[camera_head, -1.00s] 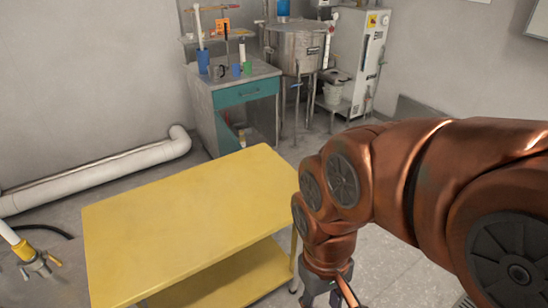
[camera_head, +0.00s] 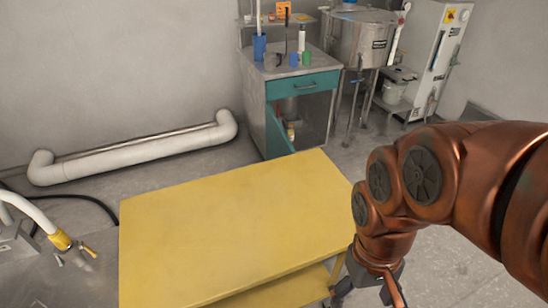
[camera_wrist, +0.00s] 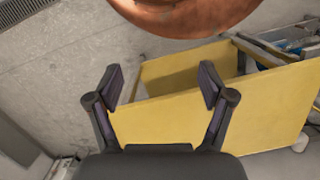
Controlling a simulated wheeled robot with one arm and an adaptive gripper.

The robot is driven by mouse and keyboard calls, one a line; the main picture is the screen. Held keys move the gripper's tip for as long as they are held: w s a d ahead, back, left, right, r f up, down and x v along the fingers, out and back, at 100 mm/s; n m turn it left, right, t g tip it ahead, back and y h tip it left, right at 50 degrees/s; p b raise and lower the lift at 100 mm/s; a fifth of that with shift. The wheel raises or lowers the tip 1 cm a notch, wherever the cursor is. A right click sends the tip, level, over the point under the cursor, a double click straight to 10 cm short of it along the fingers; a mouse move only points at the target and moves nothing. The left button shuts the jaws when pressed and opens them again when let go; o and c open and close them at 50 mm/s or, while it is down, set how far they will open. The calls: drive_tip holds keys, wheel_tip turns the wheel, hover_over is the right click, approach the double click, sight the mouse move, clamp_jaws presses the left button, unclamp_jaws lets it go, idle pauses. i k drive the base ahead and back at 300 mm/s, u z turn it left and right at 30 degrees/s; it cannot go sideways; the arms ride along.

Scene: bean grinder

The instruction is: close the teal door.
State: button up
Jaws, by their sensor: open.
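The teal door (camera_head: 277,134) hangs open at the left side of the grey cabinet (camera_head: 253,105), below a teal drawer front (camera_head: 302,85). My gripper (camera_head: 368,290) is at the lower right of the head view, beside the yellow cart and well apart from the door. In the wrist view my gripper (camera_wrist: 160,84) is open, with nothing between its fingers. The door does not show in the wrist view.
A yellow cart (camera_head: 230,225) stands between me and the cabinet. A white pipe (camera_head: 140,155) runs along the wall at left. A steel vat (camera_head: 358,40) and a white unit (camera_head: 425,55) stand right of the cabinet. Floor right of the cart is clear.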

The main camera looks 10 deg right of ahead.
sight(279, 145)
drive_tip(key=z, duration=1.9)
drive_tip(key=i, duration=2.95)
drive_tip(key=u, duration=3.85)
drive_tip(key=i, duration=0.8)
drive_tip(key=u, duration=0.05)
